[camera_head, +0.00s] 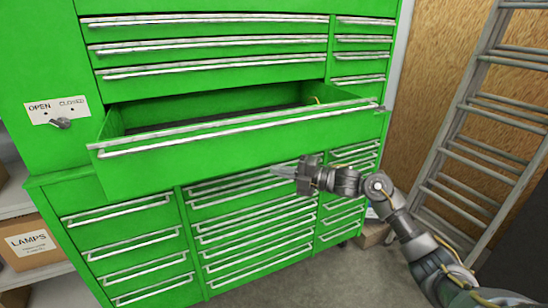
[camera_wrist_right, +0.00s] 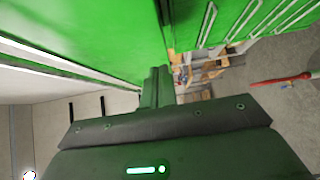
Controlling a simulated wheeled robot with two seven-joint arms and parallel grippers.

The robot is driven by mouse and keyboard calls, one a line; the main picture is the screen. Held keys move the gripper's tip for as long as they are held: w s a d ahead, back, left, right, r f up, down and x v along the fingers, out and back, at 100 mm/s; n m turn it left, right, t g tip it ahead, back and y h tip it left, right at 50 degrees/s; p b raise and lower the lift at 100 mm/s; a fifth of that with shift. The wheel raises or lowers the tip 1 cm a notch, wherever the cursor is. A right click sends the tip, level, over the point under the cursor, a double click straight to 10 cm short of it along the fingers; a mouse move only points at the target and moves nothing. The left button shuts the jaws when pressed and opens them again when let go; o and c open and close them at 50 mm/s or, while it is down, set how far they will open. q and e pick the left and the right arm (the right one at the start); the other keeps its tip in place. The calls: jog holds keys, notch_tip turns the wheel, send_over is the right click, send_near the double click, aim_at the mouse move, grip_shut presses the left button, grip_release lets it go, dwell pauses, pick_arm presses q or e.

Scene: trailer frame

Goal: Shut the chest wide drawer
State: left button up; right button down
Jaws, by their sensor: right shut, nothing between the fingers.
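The green tool chest (camera_head: 215,110) fills the left and middle of the head view. Its wide drawer (camera_head: 240,140) is pulled out, with a long silver handle along the top of its front. A dark interior shows behind the front. In the right wrist view, the shut fingers (camera_wrist_right: 157,88) point at a green face close by, and a silver strip runs along the left. My left gripper is not in view.
Shut drawers with silver handles lie above and below the open one. A switch plate (camera_head: 63,110) marked OPEN and CLOSED is on the left panel. A LAMPS box (camera_head: 32,243) sits on a shelf. A ladder (camera_head: 490,125) leans at right. Grey floor (camera_head: 340,280) is clear in front.

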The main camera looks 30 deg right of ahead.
aim_at(261, 162)
jog(key=shift+w+p, duration=0.8)
jog(key=shift+w, duration=1.35)
